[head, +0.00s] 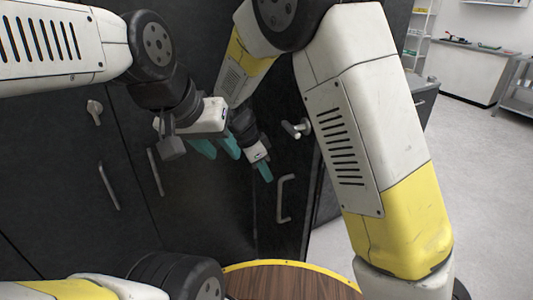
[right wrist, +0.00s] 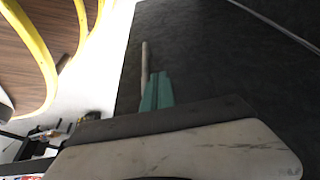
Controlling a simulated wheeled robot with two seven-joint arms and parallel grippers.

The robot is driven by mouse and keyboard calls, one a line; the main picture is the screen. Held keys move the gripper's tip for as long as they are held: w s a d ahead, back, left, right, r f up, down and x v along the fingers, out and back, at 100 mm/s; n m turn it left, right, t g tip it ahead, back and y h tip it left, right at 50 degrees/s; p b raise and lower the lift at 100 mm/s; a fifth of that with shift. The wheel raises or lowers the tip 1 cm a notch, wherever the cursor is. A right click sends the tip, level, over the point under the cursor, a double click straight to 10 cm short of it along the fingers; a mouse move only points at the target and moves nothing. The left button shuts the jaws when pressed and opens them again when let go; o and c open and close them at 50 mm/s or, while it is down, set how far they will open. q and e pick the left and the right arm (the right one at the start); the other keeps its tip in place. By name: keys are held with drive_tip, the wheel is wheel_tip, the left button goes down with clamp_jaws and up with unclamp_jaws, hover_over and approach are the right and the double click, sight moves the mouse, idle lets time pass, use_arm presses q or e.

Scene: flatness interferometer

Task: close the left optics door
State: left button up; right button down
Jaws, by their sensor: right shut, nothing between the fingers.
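A dark cabinet front with several grey bar handles fills the head view. The panel (head: 268,215) with the right-hand bar handle (head: 285,198) stands at an angle to the panels left of it; which panel is the left optics door I cannot tell for certain. My right gripper (head: 265,172) is shut and empty, just left of that handle's upper end. In the right wrist view its teal fingertips (right wrist: 157,90) are beside a pale bar handle (right wrist: 145,62) on a dark panel (right wrist: 220,60); contact is unclear. My left gripper (head: 217,148) is open and empty before the cabinet.
Two more bar handles (head: 108,187) (head: 155,171) and a knob (head: 95,111) are on the panels to the left. Another knob (head: 297,129) is beside my right arm. Open floor (head: 480,190) and a bench (head: 462,70) are at the right.

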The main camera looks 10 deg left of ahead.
drive_tip(key=shift+w+d+f, duration=0.4)
drive_tip(key=shift+d+f, duration=0.05)
drive_tip(key=shift+d, duration=0.3)
drive_tip(key=shift+w+d+f, duration=0.4)
drive_tip(key=shift+d+f, duration=0.05)
drive_tip(key=shift+d, duration=0.3)
drive_tip(key=shift+w+d+f, duration=0.4)
drive_tip(key=shift+d+f, duration=0.05)
drive_tip(key=shift+d, duration=0.3)
